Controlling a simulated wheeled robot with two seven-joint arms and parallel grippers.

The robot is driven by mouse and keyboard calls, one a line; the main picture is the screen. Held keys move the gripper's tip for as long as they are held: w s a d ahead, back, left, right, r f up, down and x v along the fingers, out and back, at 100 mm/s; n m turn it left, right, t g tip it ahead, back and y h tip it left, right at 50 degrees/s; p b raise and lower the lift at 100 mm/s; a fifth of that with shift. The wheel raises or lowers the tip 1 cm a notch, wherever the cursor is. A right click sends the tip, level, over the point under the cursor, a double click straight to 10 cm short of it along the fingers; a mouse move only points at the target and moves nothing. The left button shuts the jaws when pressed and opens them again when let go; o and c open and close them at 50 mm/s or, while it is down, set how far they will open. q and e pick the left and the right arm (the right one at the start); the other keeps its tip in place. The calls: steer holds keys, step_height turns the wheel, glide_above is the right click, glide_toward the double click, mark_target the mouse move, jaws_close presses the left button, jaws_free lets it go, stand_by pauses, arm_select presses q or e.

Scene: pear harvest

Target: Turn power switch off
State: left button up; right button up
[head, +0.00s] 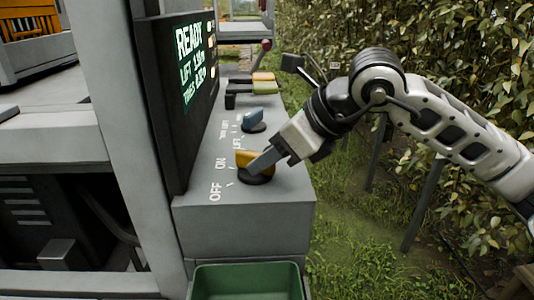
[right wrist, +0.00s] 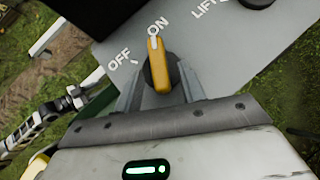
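The power switch (head: 255,161) is a yellow knob on a dark round base on the grey panel (head: 285,205), with ON and OFF printed beside it. In the right wrist view the yellow knob (right wrist: 157,62) points at the ON mark, and OFF lies to its left. My right gripper (head: 262,160) reaches in from the right at the knob. In the right wrist view its two fingers (right wrist: 161,90) stand apart, one on each side of the knob, with visible gaps. In the head view part of the knob is hidden behind a finger.
A dark screen (head: 193,75) reading READY stands left of the panel. A green bin (head: 247,281) is below the panel. Grass and a leafy hedge lie right.

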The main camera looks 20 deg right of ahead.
steer(key=shift+w+a+f, duration=0.2)
steer(key=shift+w+f, duration=0.05)
steer(key=shift+f, duration=0.05)
jaws_close()
